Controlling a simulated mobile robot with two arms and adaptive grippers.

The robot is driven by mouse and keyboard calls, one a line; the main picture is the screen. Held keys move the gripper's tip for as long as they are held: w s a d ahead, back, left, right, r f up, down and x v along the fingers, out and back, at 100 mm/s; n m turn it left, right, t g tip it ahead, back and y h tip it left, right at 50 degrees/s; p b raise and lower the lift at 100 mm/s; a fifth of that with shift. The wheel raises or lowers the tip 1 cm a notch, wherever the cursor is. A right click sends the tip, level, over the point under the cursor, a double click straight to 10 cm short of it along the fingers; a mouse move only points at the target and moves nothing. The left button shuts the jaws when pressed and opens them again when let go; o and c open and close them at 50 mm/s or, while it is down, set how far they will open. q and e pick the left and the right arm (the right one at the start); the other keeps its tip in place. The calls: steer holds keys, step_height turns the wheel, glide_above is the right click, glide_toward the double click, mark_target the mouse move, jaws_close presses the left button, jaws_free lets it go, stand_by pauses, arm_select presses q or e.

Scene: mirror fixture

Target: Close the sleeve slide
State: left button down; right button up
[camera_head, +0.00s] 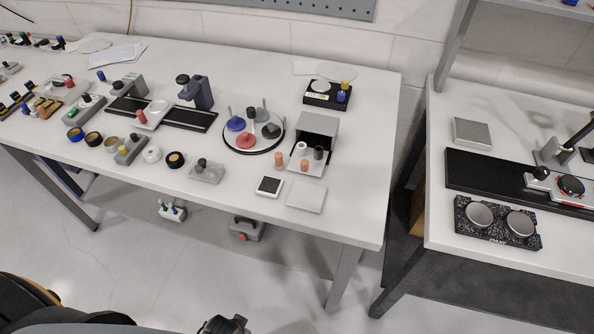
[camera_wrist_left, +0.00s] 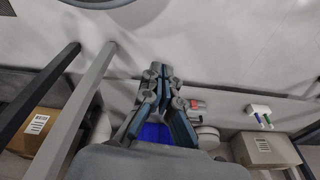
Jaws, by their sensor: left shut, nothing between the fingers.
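The sleeve slide looks to be the light grey box-shaped sleeve (camera_head: 317,125) near the right end of the white table. Its front is open and dark inside. A light tray (camera_head: 298,172) sticks out of it toward the table's front edge. Small cylinders stand on or beside the tray: orange ones (camera_head: 305,165), a white one (camera_head: 301,148) and a dark one (camera_head: 319,153). My left gripper (camera_wrist_left: 161,76) is shut and empty in the left wrist view, with floor beyond it. The sleeve is not in that view. My right gripper cannot be made out.
A round tray (camera_head: 254,146) with coloured weights stands left of the sleeve. A black scale (camera_head: 327,95) stands behind it. A dark-topped pad (camera_head: 269,187) and a white plate (camera_head: 306,197) lie in front. The table's right end is clear. Another table (camera_head: 437,229) stands at right.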

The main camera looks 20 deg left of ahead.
mark_target(302, 167)
arm_select(q)
steer(key=w+d+r+n+t+h, duration=0.1)
steer(key=w+d+r+n, duration=0.2)
steer(key=r, duration=1.1)
steer(key=w+r+n+t+h, duration=0.1)
steer(key=w+r+n+t, duration=0.15)
steer(key=w+r, duration=0.75)
steer(key=w+r+n+t+h, duration=0.1)
steer(key=w+r+n+t, duration=0.5)
steer(key=n, duration=0.9)
steer(key=w+r+n+t+h, duration=0.1)
steer(key=w+r+n+t, duration=0.25)
steer(key=r+n, duration=0.8)
steer(key=w+d+f+n, duration=0.1)
steer(key=w+f, duration=0.1)
steer(key=w, duration=0.2)
steer(key=w+d+f+n+p, duration=0.1)
steer(key=w+f, duration=0.1)
steer(key=w, duration=0.2)
steer(key=w+d+f+g+p, duration=0.1)
steer(key=w+d+f, duration=0.1)
steer(key=w, duration=0.2)
steer(key=shift+w+f+n, duration=0.1)
steer(key=shift+f+n, duration=0.15)
steer(key=shift+n, duration=0.15)
